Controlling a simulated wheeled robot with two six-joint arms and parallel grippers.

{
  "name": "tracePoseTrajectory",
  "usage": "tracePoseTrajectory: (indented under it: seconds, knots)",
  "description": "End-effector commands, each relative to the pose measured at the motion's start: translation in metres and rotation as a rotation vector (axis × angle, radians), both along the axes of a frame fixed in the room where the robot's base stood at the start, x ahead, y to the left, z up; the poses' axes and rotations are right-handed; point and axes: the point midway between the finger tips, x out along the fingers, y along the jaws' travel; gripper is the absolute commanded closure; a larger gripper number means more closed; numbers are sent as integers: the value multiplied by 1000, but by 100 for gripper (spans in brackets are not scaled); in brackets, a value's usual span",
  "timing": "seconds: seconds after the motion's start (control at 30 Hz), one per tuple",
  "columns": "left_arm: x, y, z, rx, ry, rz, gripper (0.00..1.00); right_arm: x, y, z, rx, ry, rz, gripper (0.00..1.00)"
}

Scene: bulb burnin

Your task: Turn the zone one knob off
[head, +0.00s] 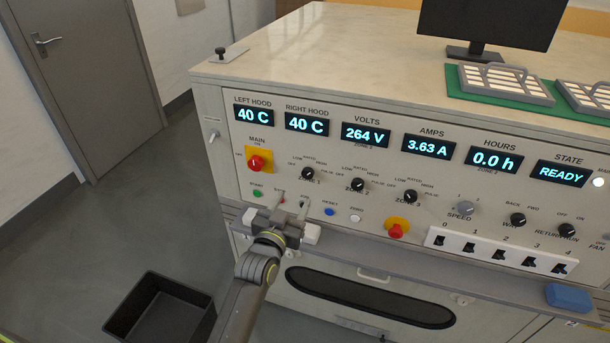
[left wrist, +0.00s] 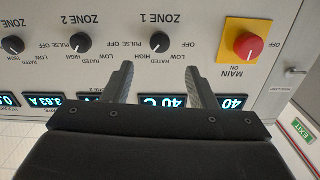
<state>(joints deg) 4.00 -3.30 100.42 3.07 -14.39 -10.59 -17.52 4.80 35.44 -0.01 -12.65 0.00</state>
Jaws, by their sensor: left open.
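The zone one knob (head: 307,173) is a round black knob on the front panel, below the left temperature displays. In the left wrist view the knob (left wrist: 160,42) appears upside down, between the fingertips and a little beyond them. Its small white mark seems to lean toward the rated and high side, not toward OFF; the exact setting is hard to tell. My left gripper (head: 292,204) is open and empty, in front of the panel and apart from the knob. In the left wrist view its fingers (left wrist: 158,72) stand spread. My right gripper is not in view.
The red main switch (head: 256,163) is left of the knob; the zone two knob (head: 358,184) is right of it. Small push buttons, including a blue one (head: 330,211), sit below. A ledge runs under the panel. A black bin (head: 160,308) stands on the floor.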

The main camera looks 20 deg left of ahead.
Motion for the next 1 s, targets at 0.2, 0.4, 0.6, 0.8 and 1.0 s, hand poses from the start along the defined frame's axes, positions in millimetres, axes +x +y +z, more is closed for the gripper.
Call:
tracePoseTrajectory:
  seconds: [0.2,0.4,0.6,0.8,1.0]
  knots:
    - [40,-2,1,2,-2,-1,48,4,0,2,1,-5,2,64]
    - [74,-3,0,2,-2,-1,48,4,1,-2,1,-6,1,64]
    - [95,-3,-1,0,-1,-1,48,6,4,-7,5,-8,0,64]
    - [102,-4,0,-1,0,0,48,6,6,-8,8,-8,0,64]
    - [102,-4,0,-1,0,0,48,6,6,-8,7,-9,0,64]
